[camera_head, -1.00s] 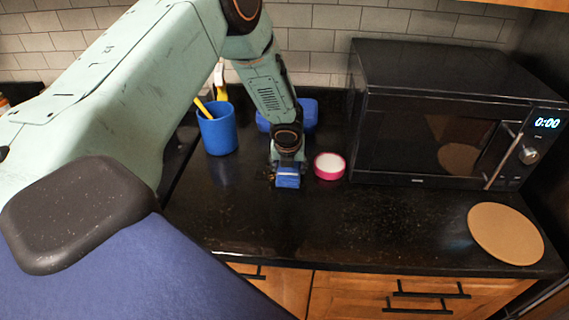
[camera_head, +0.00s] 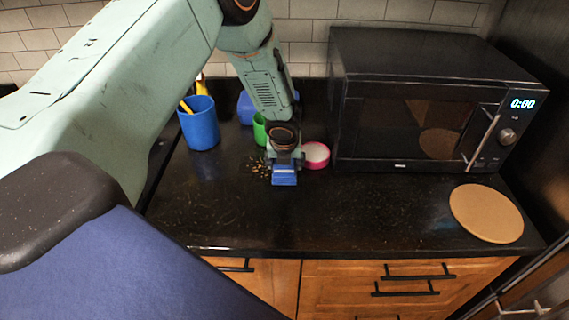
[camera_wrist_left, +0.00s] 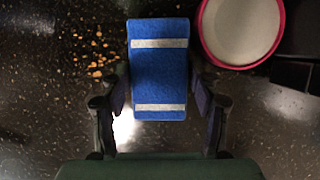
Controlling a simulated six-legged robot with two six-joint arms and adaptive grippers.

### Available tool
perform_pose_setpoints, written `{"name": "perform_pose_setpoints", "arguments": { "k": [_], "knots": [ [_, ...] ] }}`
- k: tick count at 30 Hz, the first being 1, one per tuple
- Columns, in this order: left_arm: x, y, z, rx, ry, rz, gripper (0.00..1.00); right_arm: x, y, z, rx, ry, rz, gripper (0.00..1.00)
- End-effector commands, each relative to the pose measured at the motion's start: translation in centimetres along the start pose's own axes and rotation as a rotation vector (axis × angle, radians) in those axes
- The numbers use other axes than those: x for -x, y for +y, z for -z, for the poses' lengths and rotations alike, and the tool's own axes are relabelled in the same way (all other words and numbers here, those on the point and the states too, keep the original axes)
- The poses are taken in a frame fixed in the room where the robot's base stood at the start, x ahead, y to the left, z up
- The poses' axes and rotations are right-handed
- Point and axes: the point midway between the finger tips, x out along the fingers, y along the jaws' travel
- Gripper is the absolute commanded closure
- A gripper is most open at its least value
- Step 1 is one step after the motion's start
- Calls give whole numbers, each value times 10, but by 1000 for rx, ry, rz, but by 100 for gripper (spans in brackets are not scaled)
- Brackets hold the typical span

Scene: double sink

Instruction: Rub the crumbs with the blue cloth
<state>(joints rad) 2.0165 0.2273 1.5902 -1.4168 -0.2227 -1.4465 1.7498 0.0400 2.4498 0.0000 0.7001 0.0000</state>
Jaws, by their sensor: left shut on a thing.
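My left gripper (camera_head: 284,170) is shut on the blue cloth (camera_head: 284,179), a small folded block with two pale stripes. In the left wrist view the cloth (camera_wrist_left: 160,85) sits between the fingers of the gripper (camera_wrist_left: 160,105). The crumbs (camera_head: 258,168) are a scatter of tan bits on the black counter, just left of the cloth. They also show in the left wrist view (camera_wrist_left: 92,48), at the upper left beside the cloth. I cannot tell whether the cloth touches the counter. My right gripper is not in view.
A pink-rimmed round dish (camera_head: 316,154) stands close to the right of the gripper. A green thing (camera_head: 260,130) and a blue thing (camera_head: 245,108) are behind it. A blue cup (camera_head: 199,126) stands left, a microwave (camera_head: 400,120) right. A round tan board (camera_head: 486,213) lies front right. The front counter is clear.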

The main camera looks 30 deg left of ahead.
Motion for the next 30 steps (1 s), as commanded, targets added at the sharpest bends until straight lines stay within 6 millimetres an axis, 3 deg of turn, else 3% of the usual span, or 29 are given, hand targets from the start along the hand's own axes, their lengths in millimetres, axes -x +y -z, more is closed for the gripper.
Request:
{"name": "perform_pose_setpoints", "arguments": {
  "k": [30],
  "knots": [
    [1,59,1,4,2,0,68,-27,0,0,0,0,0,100]
  ]
}}
